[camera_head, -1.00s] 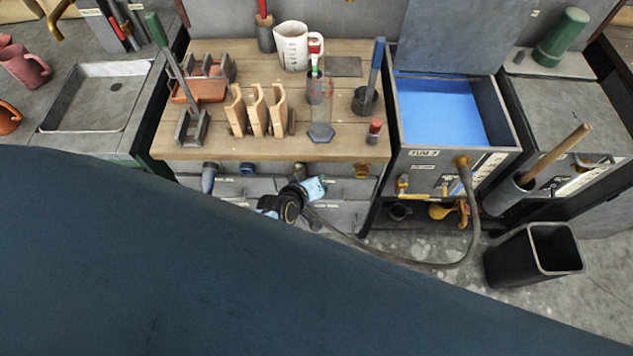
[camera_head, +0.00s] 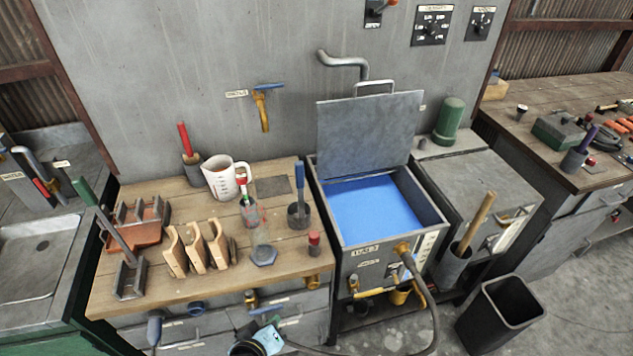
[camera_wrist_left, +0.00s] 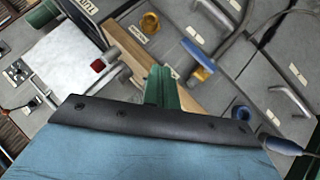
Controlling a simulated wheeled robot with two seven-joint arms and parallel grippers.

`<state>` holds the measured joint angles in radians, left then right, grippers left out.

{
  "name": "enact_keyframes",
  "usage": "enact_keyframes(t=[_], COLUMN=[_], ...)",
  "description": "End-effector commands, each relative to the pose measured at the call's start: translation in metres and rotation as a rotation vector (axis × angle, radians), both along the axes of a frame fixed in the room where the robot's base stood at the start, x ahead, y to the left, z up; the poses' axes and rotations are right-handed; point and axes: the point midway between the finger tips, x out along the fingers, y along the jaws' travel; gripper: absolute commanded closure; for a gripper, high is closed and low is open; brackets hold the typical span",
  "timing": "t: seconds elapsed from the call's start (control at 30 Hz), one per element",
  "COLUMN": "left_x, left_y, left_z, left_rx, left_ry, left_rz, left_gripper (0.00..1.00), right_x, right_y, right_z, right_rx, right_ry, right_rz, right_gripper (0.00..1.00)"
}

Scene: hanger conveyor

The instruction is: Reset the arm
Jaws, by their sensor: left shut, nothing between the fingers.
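My left gripper (camera_head: 268,338) shows at the bottom edge of the head view, in front of the workbench drawers. It is dark with a light blue patch, and much of it is cut off by the frame. In the left wrist view its green fingers (camera_wrist_left: 160,88) are together with nothing held between them. The rest of the left arm is mostly out of the head view. My right gripper is in neither view.
The workbench (camera_head: 110,285) holds wooden hangers (camera_head: 196,247), a white jug (camera_head: 222,178) and glassware. A blue-filled tank (camera_head: 375,208) with a raised lid stands to its right. A hose (camera_head: 424,295) hangs from the tank front. A black bin (camera_head: 500,310) stands on the floor.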

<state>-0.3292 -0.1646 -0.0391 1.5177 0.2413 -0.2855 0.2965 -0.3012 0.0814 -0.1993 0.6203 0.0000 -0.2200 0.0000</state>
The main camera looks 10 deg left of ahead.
Motion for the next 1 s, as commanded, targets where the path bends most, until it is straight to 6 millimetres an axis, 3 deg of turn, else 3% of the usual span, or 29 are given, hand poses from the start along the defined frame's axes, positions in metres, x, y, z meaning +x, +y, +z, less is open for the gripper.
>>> enact_keyframes(t=[0.17,0.27,0.4,0.53,0.6,0.73,0.87,1.0], left_x=[-0.05,-0.092,-0.158,-0.224,-0.256,-0.302,-0.325,-0.33], left_y=[0.001,0.008,0.028,0.056,0.072,0.098,0.111,0.114], left_z=[-0.109,-0.176,-0.258,-0.322,-0.347,-0.375,-0.386,-0.386], left_rx=[0.123,0.212,0.331,0.435,0.48,0.539,0.567,0.573], left_ry=[0.145,0.246,0.387,0.515,0.575,0.661,0.703,0.712], left_rz=[-0.125,-0.223,-0.367,-0.504,-0.569,-0.664,-0.711,-0.723], left_gripper=[1.0,1.0,1.0,1.0,1.0,1.0,1.0,1.0], right_x=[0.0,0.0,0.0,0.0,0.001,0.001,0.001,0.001], right_y=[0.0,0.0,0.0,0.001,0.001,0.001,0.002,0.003], right_z=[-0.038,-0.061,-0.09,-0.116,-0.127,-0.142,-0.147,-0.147], right_rx=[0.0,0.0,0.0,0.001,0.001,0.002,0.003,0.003], right_ry=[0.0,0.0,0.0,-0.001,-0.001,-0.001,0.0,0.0], right_rz=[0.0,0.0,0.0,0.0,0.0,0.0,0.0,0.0], right_gripper=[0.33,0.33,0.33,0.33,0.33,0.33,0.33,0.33])
